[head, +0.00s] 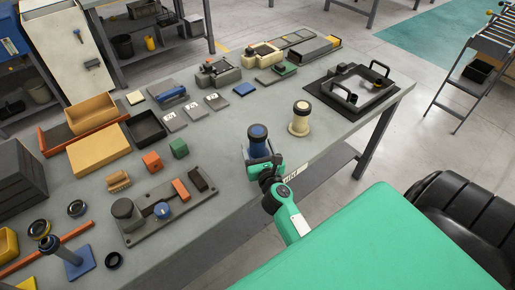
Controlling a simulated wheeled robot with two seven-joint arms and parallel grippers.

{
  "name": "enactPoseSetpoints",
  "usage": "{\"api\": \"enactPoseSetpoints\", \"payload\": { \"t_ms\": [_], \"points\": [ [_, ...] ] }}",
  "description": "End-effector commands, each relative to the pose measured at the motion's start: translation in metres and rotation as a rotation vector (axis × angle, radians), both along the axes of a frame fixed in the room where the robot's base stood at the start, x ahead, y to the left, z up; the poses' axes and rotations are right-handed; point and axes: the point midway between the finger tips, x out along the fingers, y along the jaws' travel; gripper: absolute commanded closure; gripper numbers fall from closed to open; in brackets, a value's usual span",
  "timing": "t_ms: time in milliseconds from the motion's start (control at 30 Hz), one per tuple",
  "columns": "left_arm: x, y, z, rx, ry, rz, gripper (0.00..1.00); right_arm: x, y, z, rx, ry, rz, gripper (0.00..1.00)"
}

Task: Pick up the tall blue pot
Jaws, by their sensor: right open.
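The tall blue pot (258,138) stands upright near the front edge of the grey workbench, with a dark knob-like centre on its blue top. My right gripper (262,159) is open at the pot's lower front, on the side nearest me. Its fingers overlap the pot's base in the picture. I cannot tell whether they touch it. The lower front of the pot is partly hidden by the gripper. My left gripper is not in view.
A similar cream pot (300,119) stands close by to the right. A black tray with handles (356,88) lies at the right end of the workbench (222,150). A fixture plate (182,212) and coloured blocks lie to the left. The surface just left of the pot is clear.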

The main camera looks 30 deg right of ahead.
Motion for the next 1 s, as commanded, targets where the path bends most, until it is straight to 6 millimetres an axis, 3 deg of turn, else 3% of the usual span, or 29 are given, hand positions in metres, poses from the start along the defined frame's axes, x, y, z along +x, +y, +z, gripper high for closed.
{"api": "enactPoseSetpoints", "payload": {
  "t_ms": [400,733,1000],
  "points": [
    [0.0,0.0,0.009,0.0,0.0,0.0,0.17,0.042,-0.021,-0.001,0.0,-0.001,0.0,0.29],
    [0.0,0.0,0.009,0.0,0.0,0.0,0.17,0.048,-0.023,-0.001,-0.001,0.0,0.0,0.29],
    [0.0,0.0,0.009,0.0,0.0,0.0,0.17,0.048,-0.023,-0.001,0.0,0.0,0.0,0.8]
  ]
}}
